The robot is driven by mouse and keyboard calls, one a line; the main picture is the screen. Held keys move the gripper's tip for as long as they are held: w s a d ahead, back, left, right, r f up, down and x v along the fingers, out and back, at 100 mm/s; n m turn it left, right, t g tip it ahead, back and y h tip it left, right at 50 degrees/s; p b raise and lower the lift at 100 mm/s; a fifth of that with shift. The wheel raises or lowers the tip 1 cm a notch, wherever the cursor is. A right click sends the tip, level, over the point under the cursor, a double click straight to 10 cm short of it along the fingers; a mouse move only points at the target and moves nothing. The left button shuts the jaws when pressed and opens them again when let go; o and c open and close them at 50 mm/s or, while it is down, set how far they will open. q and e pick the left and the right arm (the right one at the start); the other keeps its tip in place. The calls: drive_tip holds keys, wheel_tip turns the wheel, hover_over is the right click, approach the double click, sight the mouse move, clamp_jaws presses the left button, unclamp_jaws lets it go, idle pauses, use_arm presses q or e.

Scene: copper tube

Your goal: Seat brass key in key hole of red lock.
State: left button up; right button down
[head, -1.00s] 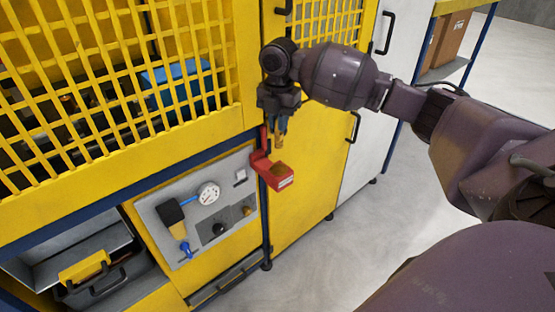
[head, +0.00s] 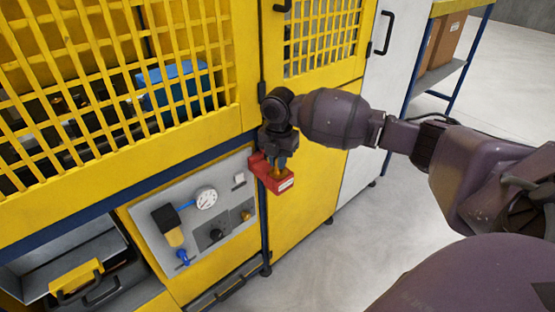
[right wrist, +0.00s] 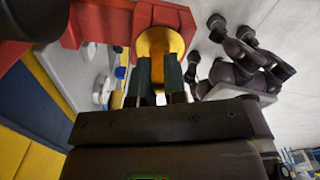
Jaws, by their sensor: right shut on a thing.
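The red lock (head: 284,185) is a box-like red block with a white label, on a bracket at the edge of the yellow cabinet. It also shows in the right wrist view (right wrist: 178,14) around the far side of the key. My right gripper (head: 280,163) points down right at the lock's top. In the right wrist view my right gripper (right wrist: 159,62) is shut on the brass key (right wrist: 158,42), whose round gold part shows against the red lock. The key's lower end and the key hole are hidden, so I cannot tell how deep it sits. My left gripper is not in view.
A grey panel (head: 185,232) with a gauge and knobs is left of the lock. Yellow mesh doors (head: 95,80) stand above it. A drawer with a toolbox (head: 85,280) is at lower left. The floor (head: 330,260) in front is clear.

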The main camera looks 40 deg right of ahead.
drive_tip(key=shift+r, duration=0.15)
drive_tip(key=c, duration=1.2)
unclamp_jaws()
drive_tip(key=shift+o, duration=0.2)
wheel_tip(320, 180, up, 11)
drive_tip(key=p, duration=0.2)
drive_tip(key=s+a+f+m+t+y, duration=0.1)
drive_tip(key=s+a+f+m+t, duration=0.2)
drive_tip(key=f, duration=0.5)
drive_tip(key=s+a+f+m+y, duration=0.1)
drive_tip(key=s+a+f+m, duration=0.3)
drive_tip(key=f, duration=0.4)
drive_tip(key=s+a+f+m+t+y, duration=0.1)
drive_tip(key=s+a+f+m+t, duration=0.1)
drive_tip(key=s+a+f, duration=0.45)
drive_tip(key=s+d+f+m+t+h, duration=0.1)
drive_tip(key=s+f+m+t, duration=0.1)
drive_tip(key=s+m, duration=0.4)
drive_tip(key=s+d+f+m+t+h, duration=0.1)
drive_tip(key=s+f+m+t+h, duration=0.1)
drive_tip(key=s+m+t, duration=0.2)
drive_tip(key=s+m, duration=0.3)
drive_tip(key=s, duration=0.3)
drive_tip(key=shift+s+d+f, duration=0.2)
drive_tip(key=shift+d, duration=0.15)
